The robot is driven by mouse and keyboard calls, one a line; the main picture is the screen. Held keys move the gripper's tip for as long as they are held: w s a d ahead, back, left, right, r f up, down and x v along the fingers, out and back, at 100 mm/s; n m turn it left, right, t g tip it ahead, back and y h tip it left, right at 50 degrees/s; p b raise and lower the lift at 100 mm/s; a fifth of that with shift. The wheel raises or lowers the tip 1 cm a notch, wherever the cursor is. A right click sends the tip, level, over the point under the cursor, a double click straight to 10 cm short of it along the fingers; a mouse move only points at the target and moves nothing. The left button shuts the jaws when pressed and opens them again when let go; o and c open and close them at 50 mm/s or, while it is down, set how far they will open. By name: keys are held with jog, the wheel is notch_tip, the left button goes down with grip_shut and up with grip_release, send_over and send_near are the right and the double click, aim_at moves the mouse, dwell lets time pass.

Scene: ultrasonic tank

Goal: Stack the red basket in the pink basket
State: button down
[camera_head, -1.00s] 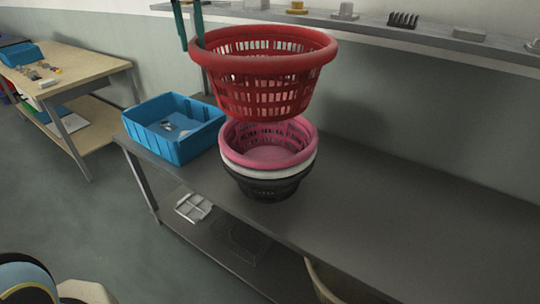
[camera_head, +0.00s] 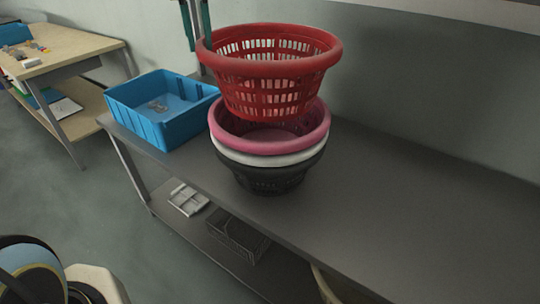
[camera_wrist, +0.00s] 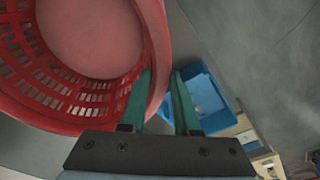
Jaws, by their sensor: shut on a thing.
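The red basket (camera_head: 268,95) hangs upright, its rim in my gripper (camera_head: 197,45), which is shut on the left side of that rim. In the wrist view the green fingers (camera_wrist: 160,95) straddle the red basket's rim (camera_wrist: 155,40). The pink basket (camera_head: 318,132) is right below, on top of a white basket (camera_head: 270,160) and a black basket (camera_head: 268,181) stacked on the grey table. The red basket's lower part overlaps the pink basket's opening in the head view. I cannot tell whether they touch.
A blue bin (camera_head: 160,132) stands on the grey table (camera_head: 400,220) left of the stack. The table to the right is clear. A shelf edge (camera_head: 450,12) runs above at the back. A wooden table (camera_head: 70,50) stands at the far left.

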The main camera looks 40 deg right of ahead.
notch_tip(320, 180, down, 3)
jog(key=shift+w+d+b, duration=0.1)
jog(key=shift+b, duration=0.5)
jog(key=p, duration=0.2)
send_over(212, 113)
jog(key=f, duration=0.9)
jog(key=shift+s+f, duration=0.2)
jog(key=shift+f, duration=0.3)
jog(key=shift+f+b, duration=0.45)
jog(key=c, duration=0.6)
grip_release()
jog(key=shift+c, duration=0.2)
jog(key=shift+r, duration=0.1)
